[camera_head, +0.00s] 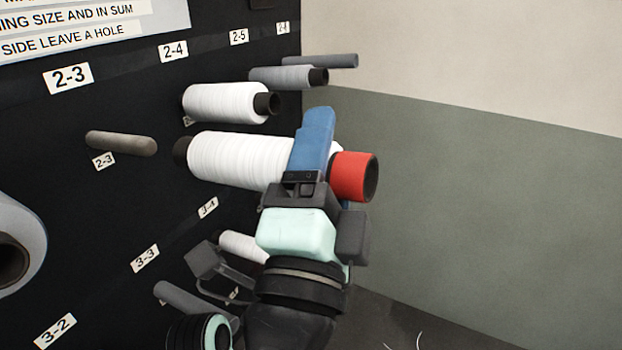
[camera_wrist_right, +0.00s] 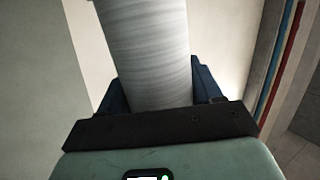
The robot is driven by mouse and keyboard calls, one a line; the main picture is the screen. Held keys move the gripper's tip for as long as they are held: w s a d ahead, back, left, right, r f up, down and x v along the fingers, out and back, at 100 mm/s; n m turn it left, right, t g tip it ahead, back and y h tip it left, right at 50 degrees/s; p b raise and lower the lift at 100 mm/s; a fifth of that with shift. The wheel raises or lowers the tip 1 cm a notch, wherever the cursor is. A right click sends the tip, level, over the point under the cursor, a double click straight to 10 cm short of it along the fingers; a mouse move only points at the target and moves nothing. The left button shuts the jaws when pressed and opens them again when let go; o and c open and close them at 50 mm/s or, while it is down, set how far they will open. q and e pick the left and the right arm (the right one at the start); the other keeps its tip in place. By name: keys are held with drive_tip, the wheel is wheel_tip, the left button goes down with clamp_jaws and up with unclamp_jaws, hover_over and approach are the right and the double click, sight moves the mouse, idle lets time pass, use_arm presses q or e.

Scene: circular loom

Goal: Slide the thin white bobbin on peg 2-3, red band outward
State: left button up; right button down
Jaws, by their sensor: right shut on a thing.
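The thin white bobbin (camera_head: 232,158) is held roughly level in front of the black board. Its red band (camera_head: 352,176) is at the right end, away from the board, and its dark end points left. In the right wrist view the white winding (camera_wrist_right: 150,55) lies between both fingers. Peg 2-3 (camera_head: 120,143) is a bare grey-brown rod left of the bobbin's dark end, with a visible gap between them. My left gripper is not in view.
A white bobbin (camera_head: 222,103) sits on a peg just behind the held one, with a grey one (camera_head: 282,76) and a bare peg (camera_head: 320,61) beyond. A larger bobbin (camera_head: 18,240) is at the left edge. Another white bobbin (camera_head: 242,246) and a grey peg (camera_head: 190,297) are below.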

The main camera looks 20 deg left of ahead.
sight(266, 151)
drive_tip(key=shift+s+a+r, duration=0.15)
drive_tip(key=shift+a+r, duration=0.05)
drive_tip(key=shift+a, duration=0.05)
drive_tip(key=shift+w+a+f+p, duration=0.15)
drive_tip(key=shift+a+p, duration=0.25)
drive_tip(key=shift+a, duration=0.7)
drive_tip(key=shift+w+a+f+p, duration=0.15)
drive_tip(key=shift+a+p, duration=0.25)
drive_tip(key=shift+a, duration=0.7)
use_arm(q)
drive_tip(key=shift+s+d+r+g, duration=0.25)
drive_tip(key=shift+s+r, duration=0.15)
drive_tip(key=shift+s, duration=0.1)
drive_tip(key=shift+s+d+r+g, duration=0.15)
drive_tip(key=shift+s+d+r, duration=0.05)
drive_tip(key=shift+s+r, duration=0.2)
use_arm(e)
drive_tip(key=shift+s+d, duration=0.1)
use_arm(q)
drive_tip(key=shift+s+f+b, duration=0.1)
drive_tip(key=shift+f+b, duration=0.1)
drive_tip(key=shift+b, duration=0.1)
use_arm(e)
drive_tip(key=shift+f, duration=0.15)
